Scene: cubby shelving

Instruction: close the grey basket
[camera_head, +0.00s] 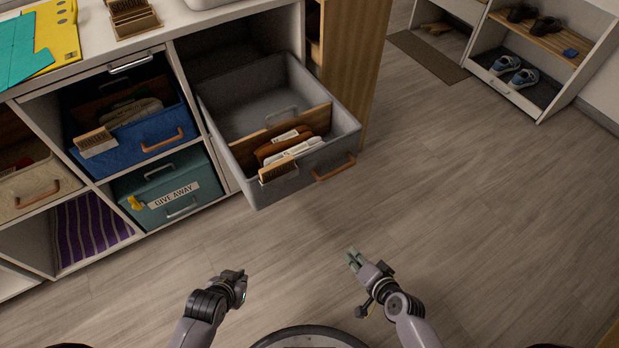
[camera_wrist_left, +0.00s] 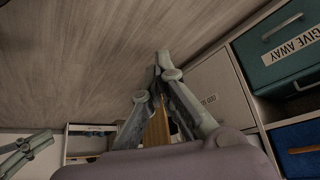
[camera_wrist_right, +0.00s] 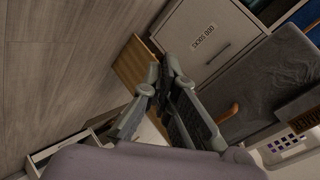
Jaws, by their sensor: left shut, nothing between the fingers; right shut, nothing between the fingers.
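The grey basket (camera_head: 285,189) is pulled well out of its upper cubby in the head view, with its open top showing. It has a wooden divider, a few brown and white items inside, a wooden label (camera_head: 278,172) and a tan handle (camera_head: 335,168) on its front. In the right wrist view its grey side (camera_wrist_right: 265,85) and handle (camera_wrist_right: 228,113) show. My left gripper (camera_head: 240,284) is shut and empty, below and left of the basket front. My right gripper (camera_head: 351,258) is shut and empty, in front of the basket, apart from it.
A blue basket (camera_head: 140,140) and a teal GIVE AWAY box (camera_head: 160,195) sit in cubbies to the left. A white ODD SOCKS drawer (camera_wrist_right: 205,35) shows in the right wrist view. A wooden panel (camera_head: 350,60) stands right of the basket. The floor (camera_head: 470,210) to the right is clear.

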